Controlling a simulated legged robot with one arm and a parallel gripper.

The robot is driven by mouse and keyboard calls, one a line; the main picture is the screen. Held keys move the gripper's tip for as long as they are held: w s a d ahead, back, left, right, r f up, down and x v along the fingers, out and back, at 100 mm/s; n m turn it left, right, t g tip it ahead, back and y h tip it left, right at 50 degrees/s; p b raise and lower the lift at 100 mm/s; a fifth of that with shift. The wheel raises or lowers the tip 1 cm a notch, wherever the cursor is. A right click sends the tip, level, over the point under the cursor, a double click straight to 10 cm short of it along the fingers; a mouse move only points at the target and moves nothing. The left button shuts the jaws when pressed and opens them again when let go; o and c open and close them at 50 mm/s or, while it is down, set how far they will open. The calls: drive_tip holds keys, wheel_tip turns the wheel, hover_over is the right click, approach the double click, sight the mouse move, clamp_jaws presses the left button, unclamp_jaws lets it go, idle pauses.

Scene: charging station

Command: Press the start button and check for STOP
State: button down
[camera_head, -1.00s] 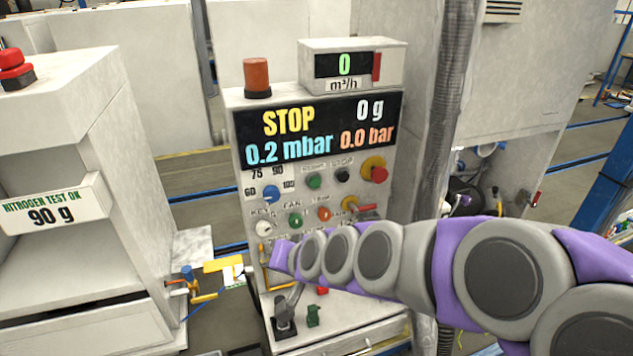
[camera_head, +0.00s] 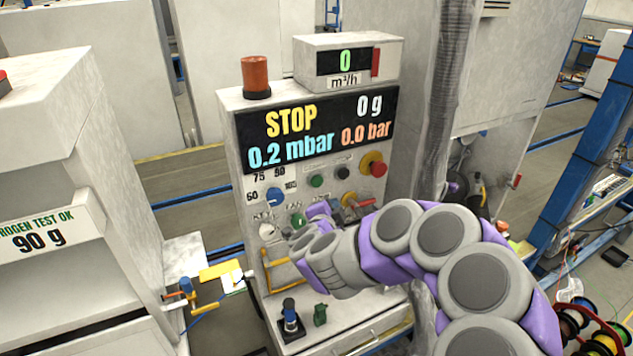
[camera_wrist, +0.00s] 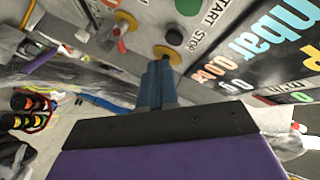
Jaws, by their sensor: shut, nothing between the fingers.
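The green start button (camera_head: 316,181) is in the upper row of round controls on the grey panel, left of the black stop button (camera_head: 343,173). In the wrist view, the green button (camera_wrist: 187,6) is at the top edge, with the black button (camera_wrist: 175,38) below it. The dark display (camera_head: 315,128) shows "STOP" in yellow, "0 g", "0.2 mbar" and "0.0 bar". My gripper (camera_wrist: 159,66) is shut and empty. In the head view it is in front of the lower control row, below the start button, partly hiding that row. I cannot tell whether it touches the panel.
A red knob on a yellow ring (camera_head: 373,166) is right of the stop button. An orange beacon (camera_head: 255,74) stands on top of the cabinet. A joystick (camera_head: 290,318) is on the lower shelf. A cabinet marked "90 g" (camera_head: 38,238) stands left.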

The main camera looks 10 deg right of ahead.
sight(316, 181)
drive_tip(key=w+a+h+p, duration=0.1)
drive_tip(key=w+p, duration=0.2)
drive_tip(key=w, duration=0.5)
drive_tip(key=shift+a+f+m, duration=0.15)
drive_tip(key=shift+f+m, duration=0.2)
drive_tip(key=shift+m, duration=0.05)
idle(0.4)
drive_tip(key=shift+w+a, duration=0.1)
drive_tip(key=shift+a, duration=0.1)
drive_tip(key=shift+d, duration=0.15)
drive_tip(key=shift+w, duration=0.1)
idle(1.5)
drive_tip(key=shift+w+r, duration=0.1)
drive_tip(key=shift+w, duration=0.2)
